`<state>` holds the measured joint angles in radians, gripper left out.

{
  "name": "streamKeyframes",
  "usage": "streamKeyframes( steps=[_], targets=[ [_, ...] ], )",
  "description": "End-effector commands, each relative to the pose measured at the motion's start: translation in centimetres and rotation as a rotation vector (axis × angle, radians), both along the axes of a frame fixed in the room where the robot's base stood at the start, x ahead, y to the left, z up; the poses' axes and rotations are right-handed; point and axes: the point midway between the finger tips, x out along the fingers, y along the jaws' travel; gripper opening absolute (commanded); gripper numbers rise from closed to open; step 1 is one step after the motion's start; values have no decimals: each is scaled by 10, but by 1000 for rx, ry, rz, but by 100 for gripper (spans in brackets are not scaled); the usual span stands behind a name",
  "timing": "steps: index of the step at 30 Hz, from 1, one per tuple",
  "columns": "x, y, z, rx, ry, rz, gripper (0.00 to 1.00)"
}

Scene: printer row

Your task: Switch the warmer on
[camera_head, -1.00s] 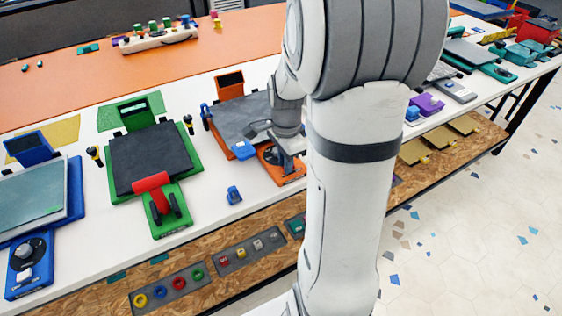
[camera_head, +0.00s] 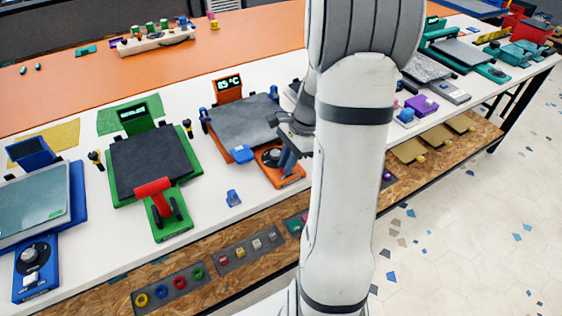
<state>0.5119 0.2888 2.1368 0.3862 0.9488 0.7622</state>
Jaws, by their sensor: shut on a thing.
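The orange warmer (camera_head: 236,124) has a grey plate, and its raised display (camera_head: 227,88) is lit and reads about 85 °C. Its front control panel (camera_head: 268,158) carries a round dark dial. My gripper (camera_head: 287,158) is at the right of this panel, with its fingers low over the switch area. It is shut on a small part there, apparently the switch, which the fingers hide. The arm covers what lies just to the right.
A green device (camera_head: 150,160) with a red handle and lit display stands left. A blue one (camera_head: 33,270) with a dial and white switch is farther left. A teal device (camera_head: 455,50) is right of the arm.

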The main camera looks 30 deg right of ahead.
Motion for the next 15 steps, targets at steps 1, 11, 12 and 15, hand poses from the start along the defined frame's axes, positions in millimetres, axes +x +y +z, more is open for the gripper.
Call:
streamKeyframes(
  steps=[1, 11, 12, 15],
  targets=[
    [-1, 0, -1, 2, 2, 0, 0],
    [-1, 0, -1, 0, 2, 1, 29],
    [-1, 0, -1, -1, 2, 1, 32],
    [0, 0, 0, -1, 1, 0, 39]
  ],
)
